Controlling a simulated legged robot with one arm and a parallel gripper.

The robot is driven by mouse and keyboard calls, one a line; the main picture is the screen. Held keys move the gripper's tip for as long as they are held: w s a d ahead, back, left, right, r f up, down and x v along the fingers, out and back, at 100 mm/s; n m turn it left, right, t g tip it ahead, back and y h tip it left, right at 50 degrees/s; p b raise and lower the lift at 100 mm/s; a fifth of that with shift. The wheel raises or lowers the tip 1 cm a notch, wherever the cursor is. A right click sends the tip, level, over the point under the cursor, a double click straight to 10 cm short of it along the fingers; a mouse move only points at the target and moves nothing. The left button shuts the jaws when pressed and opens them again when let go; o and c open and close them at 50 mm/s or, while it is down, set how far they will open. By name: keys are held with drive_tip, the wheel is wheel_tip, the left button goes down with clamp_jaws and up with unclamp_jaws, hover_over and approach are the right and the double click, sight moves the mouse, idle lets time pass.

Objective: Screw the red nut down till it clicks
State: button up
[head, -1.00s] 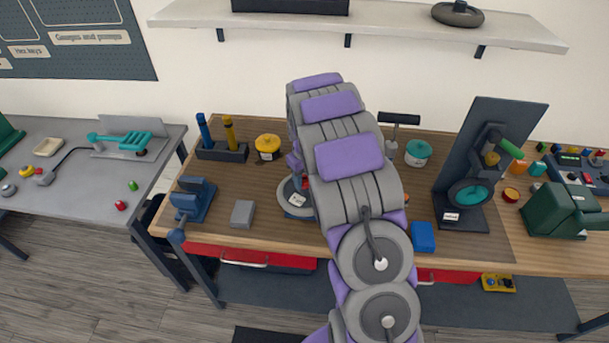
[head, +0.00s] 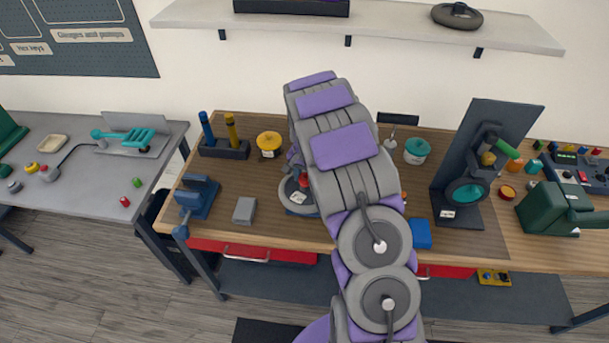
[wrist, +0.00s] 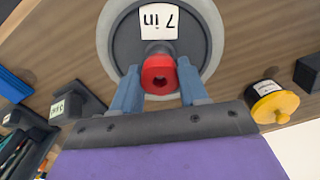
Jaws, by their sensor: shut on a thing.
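The red nut (wrist: 158,72) shows in the wrist view with a dark hole in its end facing me. It sits at the middle of a grey round disc (wrist: 108,38) with a dark face and a "7 in" label, upside down in this view. My gripper (wrist: 159,70) has its two blue fingers on either side of the nut, shut on it. In the head view the disc (head: 298,200) stands on the bench, partly hidden by my arm. My arm also hides the gripper there, and how far down the nut sits cannot be told.
A yellow pot (head: 269,143) and a block with blue and yellow posts (head: 224,150) stand behind left. A blue vice (head: 197,196) and a grey block (head: 244,211) are at left. A blue box (head: 421,234) and a tall dark stand (head: 505,130) are at right.

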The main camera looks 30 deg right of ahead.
sight(306, 178)
drive_tip(key=shift+w+d+r, duration=0.1)
drive_tip(key=shift+w+r, duration=0.1)
drive_tip(key=o, duration=0.7)
drive_tip(key=shift+c, duration=0.2)
drive_tip(key=o, duration=0.5)
drive_tip(key=shift+s+f, duration=0.1)
drive_tip(key=shift+f, duration=0.05)
drive_tip(key=shift+c, duration=0.2)
wheel_tip(306, 178, up, 17)
drive_tip(key=p, duration=0.1)
drive_tip(key=n+p, duration=0.4)
drive_tip(key=n, duration=1.7)
drive_tip(key=shift+d+n, duration=0.1)
drive_tip(key=shift+n, duration=0.3)
